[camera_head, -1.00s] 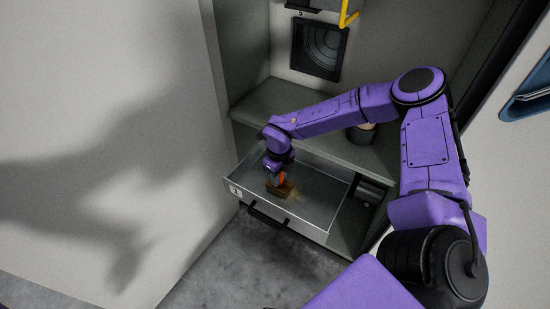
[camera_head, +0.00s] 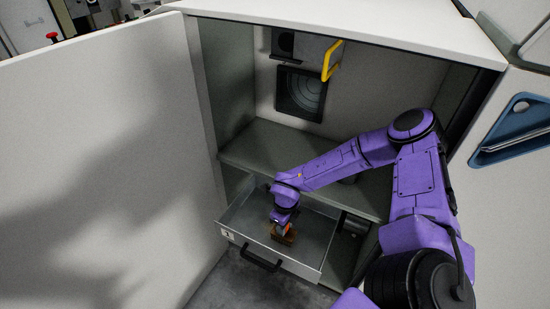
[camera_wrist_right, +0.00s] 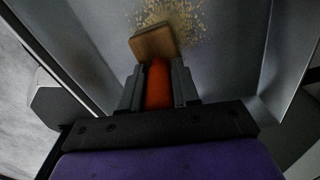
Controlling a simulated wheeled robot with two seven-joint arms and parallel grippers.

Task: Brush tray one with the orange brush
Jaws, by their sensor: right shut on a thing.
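Tray one (camera_head: 313,271) is a grey metal drawer with a black handle and a label at its left front, pulled out below the cabinet shelf. My right gripper (camera_head: 281,226) is down inside the tray and shut on the orange brush (camera_head: 285,236). In the right wrist view the orange handle (camera_wrist_right: 158,86) sits between the two dark fingers (camera_wrist_right: 158,88), and the brown brush head (camera_wrist_right: 153,42) is at the tray floor, tilted. Tan dust (camera_wrist_right: 180,20) lies scattered around and beyond the head. My left gripper is not in view.
A large pale door (camera_head: 110,150) stands open at the left.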

